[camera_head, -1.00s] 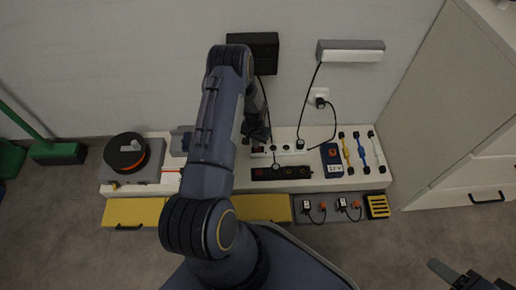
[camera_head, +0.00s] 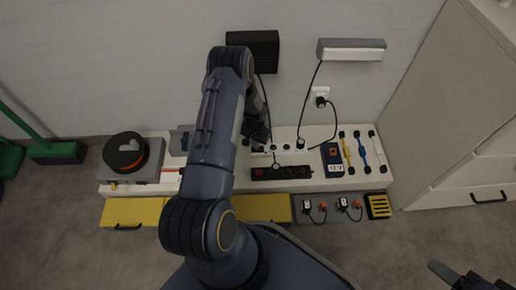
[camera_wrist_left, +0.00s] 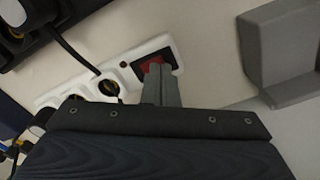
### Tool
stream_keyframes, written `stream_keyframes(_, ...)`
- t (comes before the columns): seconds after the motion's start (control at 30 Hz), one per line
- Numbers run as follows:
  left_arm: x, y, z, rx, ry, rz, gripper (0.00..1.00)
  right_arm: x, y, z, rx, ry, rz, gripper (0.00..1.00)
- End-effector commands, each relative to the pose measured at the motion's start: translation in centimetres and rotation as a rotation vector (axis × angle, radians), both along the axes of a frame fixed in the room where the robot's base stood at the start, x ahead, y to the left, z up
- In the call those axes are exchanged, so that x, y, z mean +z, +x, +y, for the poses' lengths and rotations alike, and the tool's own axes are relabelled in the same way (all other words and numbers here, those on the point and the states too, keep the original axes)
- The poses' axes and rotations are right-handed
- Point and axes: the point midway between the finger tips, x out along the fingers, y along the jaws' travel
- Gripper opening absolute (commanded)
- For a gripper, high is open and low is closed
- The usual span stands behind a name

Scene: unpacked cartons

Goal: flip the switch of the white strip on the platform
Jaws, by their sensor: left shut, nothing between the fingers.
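The white strip (camera_head: 293,146) lies on the white platform (camera_head: 225,184) near the wall, a plug and cord in one socket. In the left wrist view the white strip (camera_wrist_left: 128,72) runs diagonally, with its red switch (camera_wrist_left: 148,66) in a dark frame at the upper right end. My left gripper (camera_head: 259,146) is shut and empty, pointing down over the switch end. In the wrist view its closed fingertips (camera_wrist_left: 159,66) overlap part of the switch; I cannot tell whether they touch it. My right gripper (camera_head: 455,275) shows only partly at the lower right corner.
A black strip (camera_head: 294,172) lies in front of the white one. A grey block (camera_wrist_left: 285,52) stands close right of the fingers in the wrist view.

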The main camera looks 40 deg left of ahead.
Motion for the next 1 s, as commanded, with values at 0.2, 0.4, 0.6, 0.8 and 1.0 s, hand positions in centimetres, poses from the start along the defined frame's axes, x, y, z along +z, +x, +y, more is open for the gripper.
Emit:
stream_keyframes(0.2,-0.4,0.0,0.0,0.0,0.0,0.0,0.0,-0.4,0.0,0.0,0.0,0.0,0.0,0.55)
stream_keyframes(0.4,-0.7,0.0,0.0,0.0,0.0,0.0,0.0,-0.6,0.0,0.0,0.0,0.0,0.0,0.55)
stream_keyframes(0.6,-0.1,0.0,0.0,0.0,0.0,-0.001,0.0,-0.2,0.0,0.0,0.0,0.0,0.0,0.55)
stream_keyframes(0.8,1.4,0.0,0.0,0.0,0.0,0.0,0.0,0.8,0.0,0.0,0.0,0.0,0.0,0.55)
stream_keyframes(1.0,3.1,0.0,0.0,0.0,0.0,0.0,0.0,1.8,0.0,0.0,0.0,0.0,0.0,0.55)
